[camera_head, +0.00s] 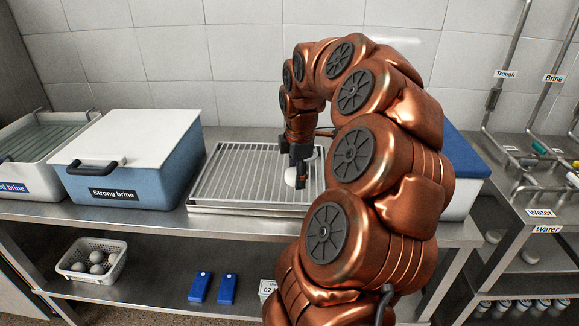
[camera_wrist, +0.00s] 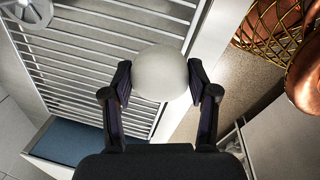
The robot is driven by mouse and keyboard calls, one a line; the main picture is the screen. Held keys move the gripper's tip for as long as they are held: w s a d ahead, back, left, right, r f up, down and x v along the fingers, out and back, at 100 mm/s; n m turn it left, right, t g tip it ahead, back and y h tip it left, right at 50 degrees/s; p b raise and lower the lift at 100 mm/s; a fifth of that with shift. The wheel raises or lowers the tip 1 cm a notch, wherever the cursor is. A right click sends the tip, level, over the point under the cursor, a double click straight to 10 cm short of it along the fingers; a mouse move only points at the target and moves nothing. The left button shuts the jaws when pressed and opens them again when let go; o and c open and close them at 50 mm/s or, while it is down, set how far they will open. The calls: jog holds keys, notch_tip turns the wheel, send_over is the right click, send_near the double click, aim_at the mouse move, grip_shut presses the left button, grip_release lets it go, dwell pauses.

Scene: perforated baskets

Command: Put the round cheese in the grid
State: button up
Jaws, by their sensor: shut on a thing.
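The round cheese (camera_wrist: 160,73) is a smooth white ball. In the wrist view it sits between the two fingers of my gripper (camera_wrist: 160,82), which are shut on it from both sides. In the head view the cheese (camera_head: 291,177) shows partly behind my gripper (camera_head: 300,178). The grid (camera_head: 232,178) is a metal rack of parallel bars in a shallow tray on the counter. My gripper and the cheese are over its right part. I cannot tell whether the cheese touches the bars. The grid bars (camera_wrist: 75,60) also show in the wrist view, behind and left of the cheese.
A blue box labelled Strong brine (camera_head: 135,165) with a white lid stands left of the grid. Another brine tub (camera_head: 35,160) is at the far left. A white perforated basket (camera_head: 92,262) with several white balls is on the lower shelf, near two blue objects (camera_head: 213,288).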

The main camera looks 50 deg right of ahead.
jog(key=shift+d, duration=0.15)
jog(key=p, duration=0.4)
send_over(250, 179)
jog(key=shift+s+f, duration=0.2)
jog(key=shift+f, duration=0.5)
jog(key=shift+s+f+p, duration=0.15)
jog(key=shift+f+p, duration=0.2)
jog(key=shift+f, duration=1.45)
jog(key=shift+f, duration=0.2)
jog(key=o, duration=1.2)
jog(key=shift+r, duration=0.15)
